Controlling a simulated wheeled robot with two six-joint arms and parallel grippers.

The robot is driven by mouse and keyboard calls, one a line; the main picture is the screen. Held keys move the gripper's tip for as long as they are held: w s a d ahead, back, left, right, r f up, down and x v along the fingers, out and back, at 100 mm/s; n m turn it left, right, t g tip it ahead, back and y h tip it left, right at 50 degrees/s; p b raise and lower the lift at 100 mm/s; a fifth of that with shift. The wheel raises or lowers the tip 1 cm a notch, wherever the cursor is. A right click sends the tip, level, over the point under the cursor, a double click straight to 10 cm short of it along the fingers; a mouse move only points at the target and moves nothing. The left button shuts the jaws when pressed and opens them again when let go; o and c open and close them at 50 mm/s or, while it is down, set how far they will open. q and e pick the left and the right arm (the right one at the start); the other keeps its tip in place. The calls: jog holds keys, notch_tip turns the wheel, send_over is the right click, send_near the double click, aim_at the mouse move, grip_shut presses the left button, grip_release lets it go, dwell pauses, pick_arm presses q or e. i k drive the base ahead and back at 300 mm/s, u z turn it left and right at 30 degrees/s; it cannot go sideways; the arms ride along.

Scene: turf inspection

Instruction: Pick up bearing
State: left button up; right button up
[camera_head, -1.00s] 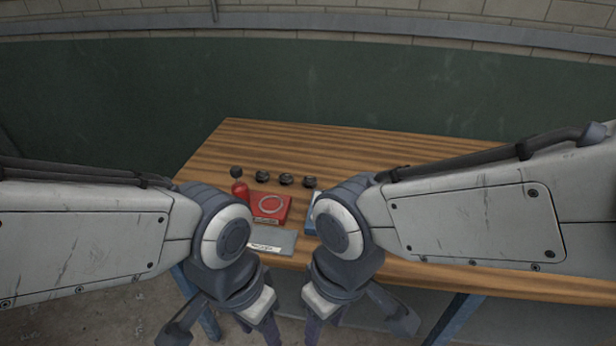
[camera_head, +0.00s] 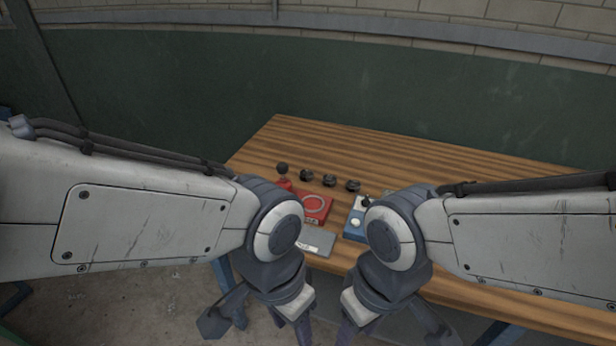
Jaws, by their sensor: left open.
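Fine detail is too small to tell. My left gripper (camera_head: 262,324) is open and empty, low in front of the table's near edge. My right gripper (camera_head: 393,328) hangs beside it, its fingers spread and empty, the tips partly cut off by the frame. Both grippers are well short of the dark parts and touch nothing.
On the table (camera_head: 430,160), nearer than the row, lie a red box (camera_head: 316,205) with a ring mark, a grey labelled plate (camera_head: 318,241) and a blue box (camera_head: 354,229) partly behind my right arm. A red item with a dark knob (camera_head: 282,169) stands left. The table's back is clear.

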aim_at(305, 175)
jog(key=u, duration=0.3)
jog(key=i, duration=0.9)
jog(key=u, duration=0.85)
